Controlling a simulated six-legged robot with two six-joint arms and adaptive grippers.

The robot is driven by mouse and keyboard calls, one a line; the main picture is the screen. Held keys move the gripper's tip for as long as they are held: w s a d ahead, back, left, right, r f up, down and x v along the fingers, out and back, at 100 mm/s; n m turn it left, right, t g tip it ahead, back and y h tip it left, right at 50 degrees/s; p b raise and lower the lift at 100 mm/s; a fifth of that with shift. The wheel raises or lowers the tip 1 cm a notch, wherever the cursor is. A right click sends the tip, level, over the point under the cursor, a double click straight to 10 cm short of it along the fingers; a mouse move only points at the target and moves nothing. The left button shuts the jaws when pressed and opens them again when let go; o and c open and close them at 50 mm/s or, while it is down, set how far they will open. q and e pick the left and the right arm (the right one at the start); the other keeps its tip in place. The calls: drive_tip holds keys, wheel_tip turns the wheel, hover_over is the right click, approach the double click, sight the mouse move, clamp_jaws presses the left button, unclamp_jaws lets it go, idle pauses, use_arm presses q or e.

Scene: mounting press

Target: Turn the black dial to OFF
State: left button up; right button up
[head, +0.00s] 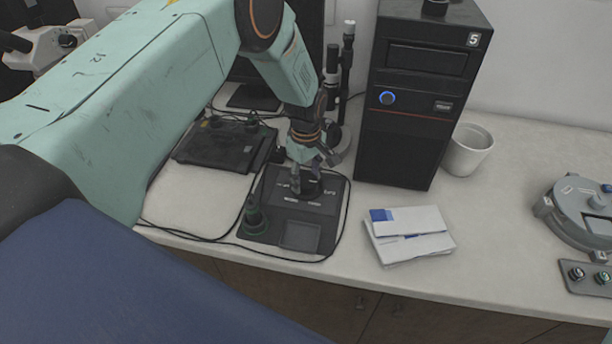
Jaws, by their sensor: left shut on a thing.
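The dark control box (325,222) lies flat on the white bench, left of the computer tower. My left gripper (308,182) reaches down onto it from above and is shut on the black dial (311,189) on its upper part. The fingers partly cover the dial, so its pointer cannot be read. Small white labels are printed on the box around the dial, too small to read for sure. My right gripper is not in view.
A dark green joystick-like knob (254,218) stands on the box's left side. The black tower (410,125) stands close on the right. White papers (412,240), a white cup (467,150) and a grey round device (585,212) are farther right. Black cables loop around the box.

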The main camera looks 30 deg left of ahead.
sight(306, 180)
use_arm(q)
drive_tip(key=shift+s+f, duration=0.15)
drive_tip(key=shift+s, duration=0.05)
drive_tip(key=o, duration=1.2)
drive_tip(key=shift+w, duration=0.15)
drive_tip(key=shift+c, duration=0.2)
drive_tip(key=shift+r, duration=0.25)
wheel_tip(306, 180, up, 12)
drive_tip(key=shift+f, duration=0.15)
wheel_tip(306, 180, down, 12)
drive_tip(key=shift+w, duration=0.1)
